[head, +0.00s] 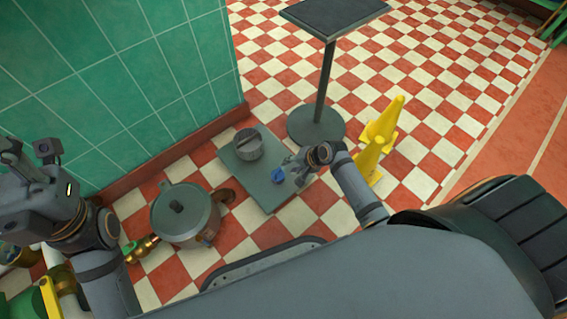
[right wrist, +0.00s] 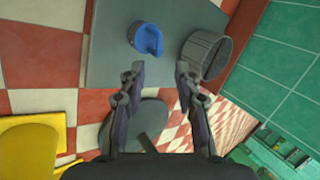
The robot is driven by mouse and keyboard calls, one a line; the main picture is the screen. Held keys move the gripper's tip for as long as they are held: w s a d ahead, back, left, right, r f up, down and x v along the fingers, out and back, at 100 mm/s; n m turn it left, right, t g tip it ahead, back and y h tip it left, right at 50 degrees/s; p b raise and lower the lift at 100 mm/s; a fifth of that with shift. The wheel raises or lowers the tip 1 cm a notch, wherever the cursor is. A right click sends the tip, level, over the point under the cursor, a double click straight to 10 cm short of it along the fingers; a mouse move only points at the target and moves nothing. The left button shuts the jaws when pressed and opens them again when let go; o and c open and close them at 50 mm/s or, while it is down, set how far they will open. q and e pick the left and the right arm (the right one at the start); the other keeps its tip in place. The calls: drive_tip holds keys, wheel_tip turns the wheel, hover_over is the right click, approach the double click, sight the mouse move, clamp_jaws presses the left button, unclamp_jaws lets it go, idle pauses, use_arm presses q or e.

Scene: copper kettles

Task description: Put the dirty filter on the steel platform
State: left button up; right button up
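A grey, streaked cylinder with a bar across its top, which looks like the dirty filter (head: 249,143), sits on a flat grey-green plate (head: 262,196) on the floor. The filter (right wrist: 205,53) and plate (right wrist: 104,61) also show in the right wrist view. A blue knob-like piece (head: 277,176) lies on the plate beside the filter. My right gripper (head: 292,166) is above the plate's right side, open and empty, with the filter beyond its fingertips (right wrist: 160,70). My left gripper (head: 26,160) is at the left edge, away from the plate; its finger opening is unclear.
A dark-topped pedestal stand (head: 335,14) rises behind the plate; I cannot tell whether it or the plate is the steel platform. Yellow cones (head: 382,125) stand right of it. A lidded metal kettle (head: 185,213) is left of the plate. A green tiled wall (head: 120,70) borders the left.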

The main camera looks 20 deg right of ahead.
drive_tip(key=v, duration=0.2)
drive_tip(key=shift+s+d+r+p, duration=0.2)
drive_tip(key=shift+r+p, duration=0.1)
drive_tip(key=shift+p, duration=0.1)
